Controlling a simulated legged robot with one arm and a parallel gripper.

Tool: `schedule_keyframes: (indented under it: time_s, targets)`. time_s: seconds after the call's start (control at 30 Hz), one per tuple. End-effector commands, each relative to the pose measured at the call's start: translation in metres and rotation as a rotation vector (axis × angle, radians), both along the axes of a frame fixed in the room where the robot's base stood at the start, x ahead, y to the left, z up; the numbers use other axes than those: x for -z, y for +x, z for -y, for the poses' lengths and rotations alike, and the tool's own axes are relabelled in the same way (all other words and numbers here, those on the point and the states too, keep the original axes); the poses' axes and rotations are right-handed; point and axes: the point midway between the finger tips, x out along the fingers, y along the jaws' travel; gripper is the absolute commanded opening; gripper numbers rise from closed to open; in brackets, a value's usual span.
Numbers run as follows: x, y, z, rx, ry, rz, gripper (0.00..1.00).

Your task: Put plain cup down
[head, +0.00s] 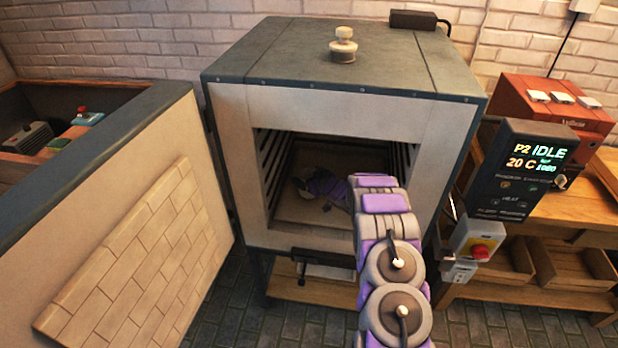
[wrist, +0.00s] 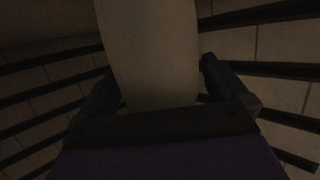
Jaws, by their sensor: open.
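The plain cup (wrist: 150,50) shows in the wrist view as a pale, smooth rounded shape at the top middle. It sits between the two fingers of my gripper (wrist: 158,85), which are dark and spread apart on either side of it. Whether a finger touches the cup, I cannot tell in the dim light. In the head view my arm reaches into the open kiln (head: 232,170), and my gripper (head: 308,184) is inside near the chamber floor.
Dark rack bars (wrist: 265,70) line both sides in the wrist view. The kiln door (head: 130,220) stands open at the left. A control panel (head: 520,170) reading IDLE and 20 C is at the right, beside a wooden bench (head: 560,215).

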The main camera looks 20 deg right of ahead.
Motion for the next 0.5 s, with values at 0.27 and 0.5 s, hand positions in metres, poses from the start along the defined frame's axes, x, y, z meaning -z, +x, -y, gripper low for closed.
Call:
schedule_keyframes:
  time_s: [0.27, 0.5]
  targets:
    - [-0.01, -0.024, 0.005, 0.001, -0.001, -0.002, 1.0]
    - [-0.021, -0.062, 0.013, 0.003, 0.003, -0.004, 1.0]
